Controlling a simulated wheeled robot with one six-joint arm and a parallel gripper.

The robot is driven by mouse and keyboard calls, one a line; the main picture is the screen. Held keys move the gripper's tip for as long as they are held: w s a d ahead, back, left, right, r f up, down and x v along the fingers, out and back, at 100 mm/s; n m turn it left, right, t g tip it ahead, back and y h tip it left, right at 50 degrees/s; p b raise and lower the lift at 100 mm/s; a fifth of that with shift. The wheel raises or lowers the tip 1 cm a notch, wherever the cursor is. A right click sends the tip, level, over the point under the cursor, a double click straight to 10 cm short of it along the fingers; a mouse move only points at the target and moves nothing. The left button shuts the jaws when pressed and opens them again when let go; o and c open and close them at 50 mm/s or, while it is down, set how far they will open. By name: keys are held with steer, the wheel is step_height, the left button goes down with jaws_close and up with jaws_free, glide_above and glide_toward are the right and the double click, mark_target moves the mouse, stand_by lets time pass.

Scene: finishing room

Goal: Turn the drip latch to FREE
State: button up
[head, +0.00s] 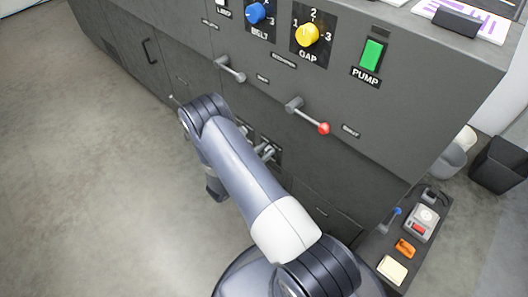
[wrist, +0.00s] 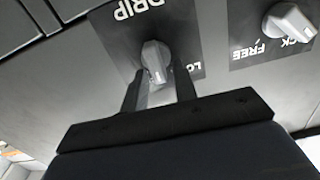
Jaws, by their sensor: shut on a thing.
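The drip latch (wrist: 154,57) is a grey knob on a dark plate lettered DRIP in the wrist view. The lettering looks upside down there. My gripper (wrist: 159,74) is shut on the knob, one dark finger on each side. A small pale mark shows on the knob's lower part. To its right, a word starting with LO is partly covered by a finger. No FREE label shows on this plate; that side is hidden or out of sight.
A second latch (wrist: 288,22) with FREE and LOCK lettering is to the right in the wrist view. In the head view, a red-tipped lever (head: 308,115), a grey lever (head: 230,69), a yellow gap dial (head: 307,35) and a green pump switch (head: 371,55) are on the cabinet. Floor at left is clear.

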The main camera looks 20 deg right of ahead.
steer(key=shift+f, duration=0.1)
steer(key=shift+c, duration=0.2)
steer(key=shift+s+d+f+m+b, duration=0.1)
steer(key=shift+s+m+b, duration=0.05)
steer(key=shift+m+b, duration=1.2)
steer(key=shift+s+d+f+m+b, duration=0.1)
steer(key=shift+s+m+b, duration=0.1)
steer(key=shift+m+b, duration=1.05)
steer(key=shift+s+f+m+b, duration=0.15)
steer(key=shift+m+b, duration=0.8)
steer(key=shift+m, duration=0.75)
steer(key=shift+r, duration=0.15)
steer(key=o, duration=0.7)
steer(key=p+v, duration=0.2)
steer(key=v, duration=0.8)
steer(key=shift+s+a+p, duration=0.15)
steer(key=shift+a+p, duration=0.15)
steer(key=shift+a, duration=0.05)
steer(key=shift+d, duration=0.1)
